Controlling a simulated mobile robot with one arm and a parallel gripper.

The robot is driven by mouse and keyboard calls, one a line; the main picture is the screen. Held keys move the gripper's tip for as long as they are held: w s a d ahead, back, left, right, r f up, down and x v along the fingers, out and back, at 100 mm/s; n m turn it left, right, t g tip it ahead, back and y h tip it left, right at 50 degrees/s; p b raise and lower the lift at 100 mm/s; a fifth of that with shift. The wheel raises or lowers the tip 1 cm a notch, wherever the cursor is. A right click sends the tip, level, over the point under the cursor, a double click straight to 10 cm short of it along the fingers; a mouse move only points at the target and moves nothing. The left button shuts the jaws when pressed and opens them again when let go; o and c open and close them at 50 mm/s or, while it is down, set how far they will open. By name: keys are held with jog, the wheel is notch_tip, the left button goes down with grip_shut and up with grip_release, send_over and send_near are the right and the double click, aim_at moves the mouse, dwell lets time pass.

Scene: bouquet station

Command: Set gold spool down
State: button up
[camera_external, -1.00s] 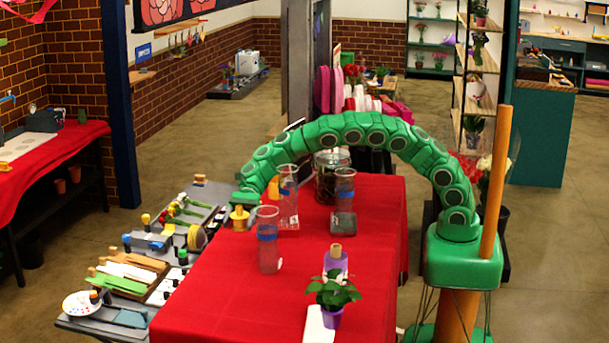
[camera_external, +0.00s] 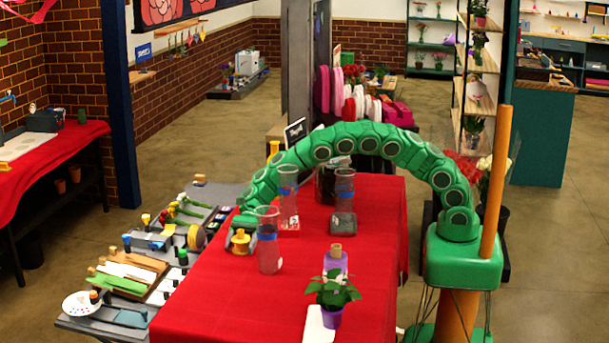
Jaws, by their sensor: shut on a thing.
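The gold spool (camera_external: 240,243) is at the left edge of the red-covered table (camera_external: 215,300), just left of a clear cylinder with a blue band (camera_external: 268,250). My green arm arches over the table from the right, and its end points down at the left edge. My gripper (camera_external: 241,230) is shut on the gold spool from above. The fingers are small and partly hidden. The spool looks upright and low at the cloth, but I cannot tell whether it touches it.
Two more clear cylinders (camera_external: 287,196) (camera_external: 344,190) stand behind. A potted plant (camera_external: 332,291) and a purple spool (camera_external: 335,262) stand towards the front. A grey bench (camera_external: 72,322) with tools lies left. The red cloth at front left is clear.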

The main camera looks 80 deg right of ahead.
jog(key=shift+f, duration=0.15)
jog(key=o, duration=1.1)
jog(key=shift+d+r, duration=0.1)
jog(key=shift+r, duration=0.15)
jog(key=v, duration=1.1)
jog(key=shift+d+r, duration=0.1)
jog(key=shift+d, duration=0.3)
